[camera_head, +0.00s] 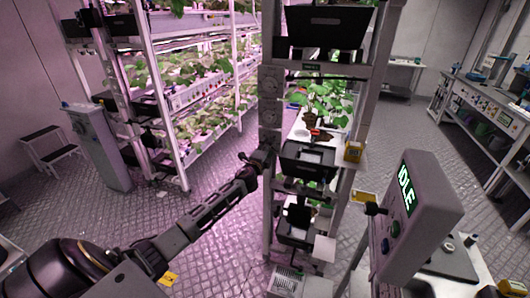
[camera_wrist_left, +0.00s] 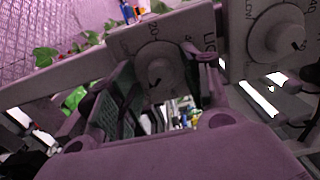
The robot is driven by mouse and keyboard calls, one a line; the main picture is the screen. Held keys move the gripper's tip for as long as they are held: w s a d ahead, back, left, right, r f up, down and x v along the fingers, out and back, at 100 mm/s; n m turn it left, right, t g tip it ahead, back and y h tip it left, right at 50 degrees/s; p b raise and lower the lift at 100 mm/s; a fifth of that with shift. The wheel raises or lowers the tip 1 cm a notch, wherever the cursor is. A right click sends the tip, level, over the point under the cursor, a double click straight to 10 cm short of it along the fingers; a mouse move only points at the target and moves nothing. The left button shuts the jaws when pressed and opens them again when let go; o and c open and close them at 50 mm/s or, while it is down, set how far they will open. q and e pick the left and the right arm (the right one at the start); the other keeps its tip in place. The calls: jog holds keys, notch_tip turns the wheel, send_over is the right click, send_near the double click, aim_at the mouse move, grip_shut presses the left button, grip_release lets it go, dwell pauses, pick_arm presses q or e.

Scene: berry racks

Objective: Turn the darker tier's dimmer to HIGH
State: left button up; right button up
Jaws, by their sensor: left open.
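A grey upright post (camera_head: 268,60) of the middle rack carries several round dimmer dials. One dial (camera_head: 270,88) is high on the post and another dial (camera_head: 270,113) is below it. My left gripper (camera_head: 262,157) is at the post below these dials. In the left wrist view, a pale round knob (camera_wrist_left: 160,70) on a lettered plate shows between my two open fingers, with a gap on each side. A second knob (camera_wrist_left: 276,38), with "LOW" beside it, is to the right, outside the fingers. The knobs' exact settings are hard to read. My right gripper is out of view.
The middle rack holds green plants (camera_head: 325,98) and black trays (camera_head: 306,160). A grey box reading "IDLE" (camera_head: 415,205) stands at the front right. A pink-lit rack (camera_head: 165,100) and a step stool (camera_head: 50,150) are at left. Patterned floor (camera_head: 215,165) is clear between racks.

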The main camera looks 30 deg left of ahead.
pick_arm(q)
jog(key=shift+s, duration=0.15)
jog(key=v, duration=1.1)
jog(key=shift+s+d, duration=0.2)
jog(key=shift+s, duration=0.1)
dwell(0.4)
dwell(0.7)
